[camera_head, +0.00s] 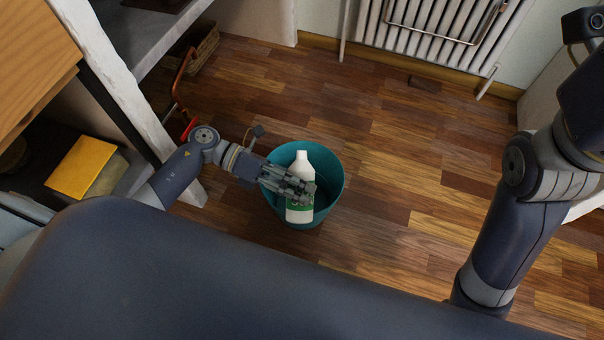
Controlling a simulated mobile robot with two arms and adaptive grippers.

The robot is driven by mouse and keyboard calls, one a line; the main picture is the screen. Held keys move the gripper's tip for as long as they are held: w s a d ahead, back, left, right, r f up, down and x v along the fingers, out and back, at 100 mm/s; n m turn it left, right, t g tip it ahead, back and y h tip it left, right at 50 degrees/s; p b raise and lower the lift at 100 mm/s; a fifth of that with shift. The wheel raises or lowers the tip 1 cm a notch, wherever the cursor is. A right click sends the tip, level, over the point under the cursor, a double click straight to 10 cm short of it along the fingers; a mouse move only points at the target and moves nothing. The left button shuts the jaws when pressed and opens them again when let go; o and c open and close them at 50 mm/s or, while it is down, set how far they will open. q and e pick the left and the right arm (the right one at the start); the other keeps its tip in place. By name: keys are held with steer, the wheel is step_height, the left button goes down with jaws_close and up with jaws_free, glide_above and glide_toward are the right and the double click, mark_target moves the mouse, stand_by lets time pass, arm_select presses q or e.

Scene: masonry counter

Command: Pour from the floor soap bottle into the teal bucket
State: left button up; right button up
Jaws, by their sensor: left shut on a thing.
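The teal bucket (333,163) stands on the wooden floor in the middle of the head view. The floor soap bottle (299,213) is white with a green label and a white cap-like top. My left gripper (303,189) is shut on the bottle around its middle. The bottle shows over the bucket's opening, with its top toward the far rim. From above I cannot tell how far it is tilted or how high it is over the bucket. My right arm shows at the right, but its gripper is outside the view.
A white radiator (434,25) stands along the far wall. A masonry counter is at the left, with a yellow thing (81,166) on a shelf. A red-orange tool (183,95) and a wicker basket (204,48) are beyond it. The floor right of the bucket is clear.

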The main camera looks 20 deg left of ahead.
arm_select(q)
steer(key=shift+s+d+f+n+g+h+b, duration=0.15)
steer(key=shift+f+n+b, duration=0.15)
steer(key=shift+f, duration=0.15)
steer(key=shift+s+a+f+n+g+h+b, duration=0.1)
steer(key=shift+f+n+g+h+b, duration=0.1)
steer(key=shift+f+n, duration=0.15)
stand_by(1.6)
stand_by(0.4)
steer(key=shift+r, duration=0.1)
steer(key=shift+s+r+n+g+p, duration=0.15)
steer(key=shift+r+n+g+p, duration=0.1)
steer(key=shift+r+n+p, duration=0.35)
stand_by(1.4)
steer(key=shift+f+n+h+b, duration=0.45)
steer(key=shift+f+n+b, duration=0.3)
steer(key=shift+f, duration=0.3)
stand_by(1.4)
steer(key=shift+d+r+g, duration=0.1)
steer(key=shift+r+g, duration=0.1)
steer(key=shift+g, duration=0.1)
stand_by(0.4)
